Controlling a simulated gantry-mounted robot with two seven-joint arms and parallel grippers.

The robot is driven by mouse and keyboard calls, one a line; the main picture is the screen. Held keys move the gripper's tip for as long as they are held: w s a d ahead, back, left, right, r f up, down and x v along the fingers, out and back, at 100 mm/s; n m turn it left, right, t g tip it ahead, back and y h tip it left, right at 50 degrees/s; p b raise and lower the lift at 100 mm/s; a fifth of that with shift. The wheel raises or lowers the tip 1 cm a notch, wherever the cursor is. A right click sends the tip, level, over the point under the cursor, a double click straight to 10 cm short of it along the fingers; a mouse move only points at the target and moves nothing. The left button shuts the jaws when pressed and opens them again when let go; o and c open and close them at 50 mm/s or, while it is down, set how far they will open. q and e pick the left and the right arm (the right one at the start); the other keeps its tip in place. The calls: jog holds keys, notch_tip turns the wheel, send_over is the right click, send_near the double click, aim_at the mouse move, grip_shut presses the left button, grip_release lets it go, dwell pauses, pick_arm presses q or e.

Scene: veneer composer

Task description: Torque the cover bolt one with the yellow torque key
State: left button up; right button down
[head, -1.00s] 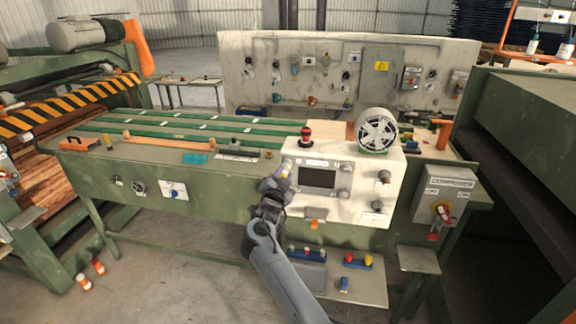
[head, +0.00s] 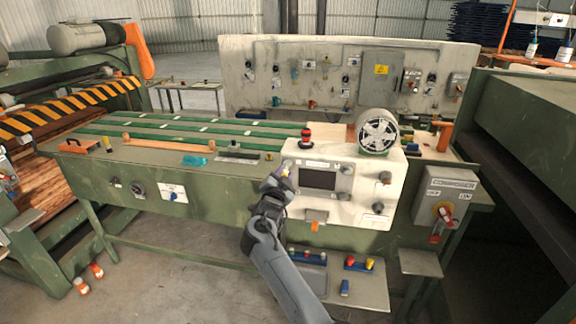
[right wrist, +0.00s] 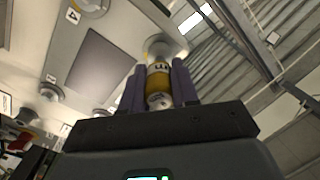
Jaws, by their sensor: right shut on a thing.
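My right gripper (head: 283,178) is at the upper left of the cream control panel's face (head: 350,208), just left of its dark screen (head: 318,179). In the right wrist view the gripper (right wrist: 157,84) is shut on the yellow torque key (right wrist: 159,80), with one dark finger on each side. The key's far end is at a round grey bolt head (right wrist: 163,46) on the panel. I cannot tell whether it is seated on it. Other round grey bolt heads show near the panel's screen (right wrist: 98,62) in that view. My left gripper is not in view.
A red mushroom button (head: 306,135) and a round fan-like motor (head: 377,133) stand on top of the panel. Below it a small shelf (head: 372,288) carries coloured parts. A compressor switch box (head: 447,200) is on the right. Green conveyor strips (head: 190,128) lie behind left.

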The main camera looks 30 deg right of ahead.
dwell(0.6)
jog(key=shift+f+b, duration=0.1)
jog(key=shift+b, duration=0.4)
jog(key=m+b, duration=0.7)
jog(key=m, duration=0.1)
jog(key=shift+f, duration=0.2)
jog(key=shift+r+m+b, duration=0.1)
jog(key=shift+m+b, duration=0.4)
jog(key=shift+m, duration=0.1)
jog(key=shift+r+m, duration=0.1)
jog(key=shift+m, duration=0.2)
jog(key=shift+r, duration=0.1)
